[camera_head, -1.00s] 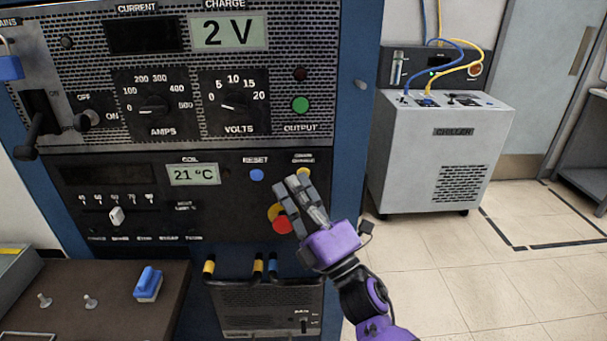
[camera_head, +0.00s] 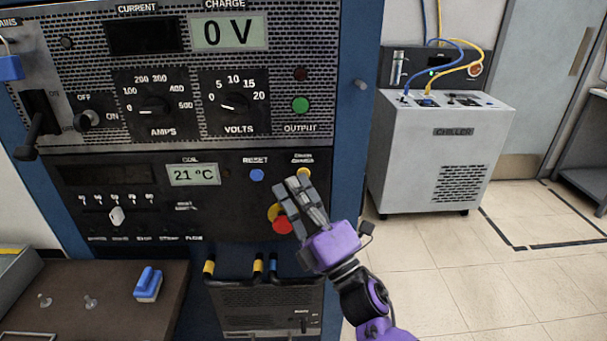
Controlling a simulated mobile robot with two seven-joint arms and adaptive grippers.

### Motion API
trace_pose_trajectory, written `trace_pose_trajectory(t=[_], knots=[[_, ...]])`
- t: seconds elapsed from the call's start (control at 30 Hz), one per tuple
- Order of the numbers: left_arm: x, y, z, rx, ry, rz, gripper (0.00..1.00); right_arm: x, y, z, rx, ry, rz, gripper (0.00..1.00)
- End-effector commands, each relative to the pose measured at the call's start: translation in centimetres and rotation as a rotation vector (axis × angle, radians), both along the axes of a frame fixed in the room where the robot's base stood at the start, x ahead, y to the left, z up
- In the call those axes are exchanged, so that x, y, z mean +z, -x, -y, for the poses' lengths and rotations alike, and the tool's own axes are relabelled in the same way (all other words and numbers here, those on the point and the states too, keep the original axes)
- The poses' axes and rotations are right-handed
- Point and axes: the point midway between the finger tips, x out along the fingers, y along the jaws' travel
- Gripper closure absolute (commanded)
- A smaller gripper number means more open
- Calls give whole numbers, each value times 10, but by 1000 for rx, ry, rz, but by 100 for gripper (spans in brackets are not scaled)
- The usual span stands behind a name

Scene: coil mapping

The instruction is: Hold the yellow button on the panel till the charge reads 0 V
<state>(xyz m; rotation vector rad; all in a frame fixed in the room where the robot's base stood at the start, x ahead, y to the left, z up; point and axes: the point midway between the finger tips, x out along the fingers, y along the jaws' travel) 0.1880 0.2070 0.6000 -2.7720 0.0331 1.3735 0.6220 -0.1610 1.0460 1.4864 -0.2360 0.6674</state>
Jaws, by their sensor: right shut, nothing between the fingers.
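The charge display (camera_head: 228,33) at the top of the panel reads 0 V. The yellow button (camera_head: 304,172) sits under a small label at the right of the lower panel. My right gripper (camera_head: 292,182) is shut and empty, with its fingertips at the lower left edge of the yellow button. I cannot tell whether they touch or press it. The gripper partly covers a red knob with a yellow surround (camera_head: 282,225) below the button. My left gripper is not in view.
A blue reset button (camera_head: 257,175) lies left of the yellow one. The coil display (camera_head: 193,174) reads 21 °C. A green output lamp (camera_head: 300,105) is above. A brown table (camera_head: 105,320) with a blue brush-like item (camera_head: 148,284) stands lower left. A grey chiller (camera_head: 440,150) stands right.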

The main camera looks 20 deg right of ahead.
Motion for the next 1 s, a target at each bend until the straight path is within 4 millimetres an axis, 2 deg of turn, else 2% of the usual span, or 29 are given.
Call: trace_pose_trajectory(t=[0.23, 0.6, 1.0], knots=[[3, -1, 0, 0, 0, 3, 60, 0, 12, -3, -1, -1, 0, 100], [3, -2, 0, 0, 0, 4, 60, 0, 15, -4, 0, -1, -1, 100], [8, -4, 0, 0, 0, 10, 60, 0, 51, -15, 1, -2, -1, 100]])
